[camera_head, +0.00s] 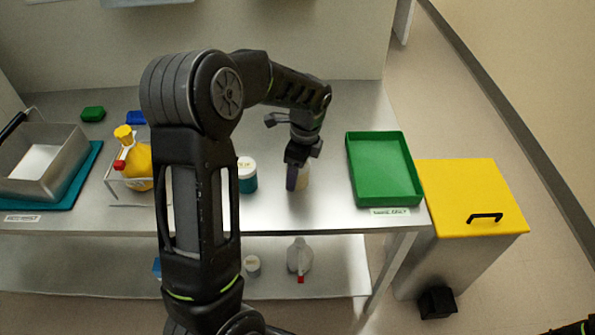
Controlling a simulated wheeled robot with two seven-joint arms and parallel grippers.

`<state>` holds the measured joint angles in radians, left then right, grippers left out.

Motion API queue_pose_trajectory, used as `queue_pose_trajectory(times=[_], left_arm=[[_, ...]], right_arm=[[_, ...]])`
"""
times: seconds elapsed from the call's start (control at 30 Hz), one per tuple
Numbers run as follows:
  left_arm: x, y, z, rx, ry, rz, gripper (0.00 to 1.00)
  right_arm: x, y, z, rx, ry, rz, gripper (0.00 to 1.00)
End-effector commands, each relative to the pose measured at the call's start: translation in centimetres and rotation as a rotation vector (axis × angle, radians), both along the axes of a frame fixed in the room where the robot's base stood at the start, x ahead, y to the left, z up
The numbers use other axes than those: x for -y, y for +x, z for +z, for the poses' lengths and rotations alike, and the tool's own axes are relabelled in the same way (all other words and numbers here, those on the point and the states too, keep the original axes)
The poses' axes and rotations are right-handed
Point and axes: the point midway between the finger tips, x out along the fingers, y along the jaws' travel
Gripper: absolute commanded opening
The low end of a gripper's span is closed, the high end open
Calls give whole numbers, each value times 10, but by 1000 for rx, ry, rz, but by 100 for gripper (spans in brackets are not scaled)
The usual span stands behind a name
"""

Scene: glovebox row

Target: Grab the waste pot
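My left arm reaches over the steel bench, and its gripper (297,172) points down at a small pale pot (304,181) standing on the bench. One dark finger shows at the pot's left side; the other finger is hidden, so I cannot tell whether the gripper grips the pot. The gripper covers the pot's top and much of its side. A second pot (247,182), teal with a white lid, stands to the left of it. I cannot read which pot is marked as waste.
A green tray (350,170) with a label lies at the bench's right end, beside a yellow-lidded bin (450,185). A yellow bottle (139,170) and a metal pan (68,160) are at left. A lower shelf (335,265) holds a white bottle (299,257) and a small jar (252,267).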

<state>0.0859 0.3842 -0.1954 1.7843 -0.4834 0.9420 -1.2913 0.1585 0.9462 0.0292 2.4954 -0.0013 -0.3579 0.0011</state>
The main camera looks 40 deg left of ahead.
Motion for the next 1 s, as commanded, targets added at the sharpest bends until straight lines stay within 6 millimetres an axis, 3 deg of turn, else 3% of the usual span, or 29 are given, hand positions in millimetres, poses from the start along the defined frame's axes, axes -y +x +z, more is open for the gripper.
queue_pose_trajectory(times=[0.7,1.0], left_arm=[[0,0,0,0,0,0,9],[0,0,3,1,0,0,8]], right_arm=[[0,0,0,0,0,0,36],[0,0,0,0,0,0,36]])
